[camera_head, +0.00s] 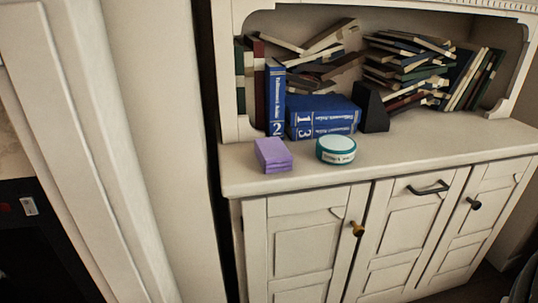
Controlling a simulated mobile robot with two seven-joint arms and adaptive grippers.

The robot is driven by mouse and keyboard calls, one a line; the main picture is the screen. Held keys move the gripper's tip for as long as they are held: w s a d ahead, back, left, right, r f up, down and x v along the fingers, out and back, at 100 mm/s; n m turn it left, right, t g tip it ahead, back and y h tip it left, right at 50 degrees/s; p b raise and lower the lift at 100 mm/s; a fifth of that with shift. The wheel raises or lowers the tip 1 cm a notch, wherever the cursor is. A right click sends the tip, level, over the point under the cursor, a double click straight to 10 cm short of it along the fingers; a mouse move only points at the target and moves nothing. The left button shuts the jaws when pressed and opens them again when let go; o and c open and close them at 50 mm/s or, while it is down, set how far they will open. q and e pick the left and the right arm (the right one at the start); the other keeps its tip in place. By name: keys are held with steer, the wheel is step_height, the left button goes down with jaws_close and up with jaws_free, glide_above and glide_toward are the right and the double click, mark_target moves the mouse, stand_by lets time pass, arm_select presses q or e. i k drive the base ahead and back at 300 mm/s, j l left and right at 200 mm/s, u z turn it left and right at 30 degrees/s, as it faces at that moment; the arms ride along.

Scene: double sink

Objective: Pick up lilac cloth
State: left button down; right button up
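The lilac cloth (273,155) is a small folded stack with visible layers. It lies on the cream cabinet top (450,152), near its front left corner. A round teal tin (336,149) with a pale lid stands just to its right, with a small gap between them. Neither of my grippers is in the head view.
Blue volumes (323,116) stand and lie behind the cloth, beside a black bookend (373,108). Piled books (408,65) fill the hutch shelf. A pale upright panel (165,140) rises at the left. The cabinet top to the right of the tin is clear.

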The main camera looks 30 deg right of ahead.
mark_target(273, 156)
steer(key=z, duration=1.4)
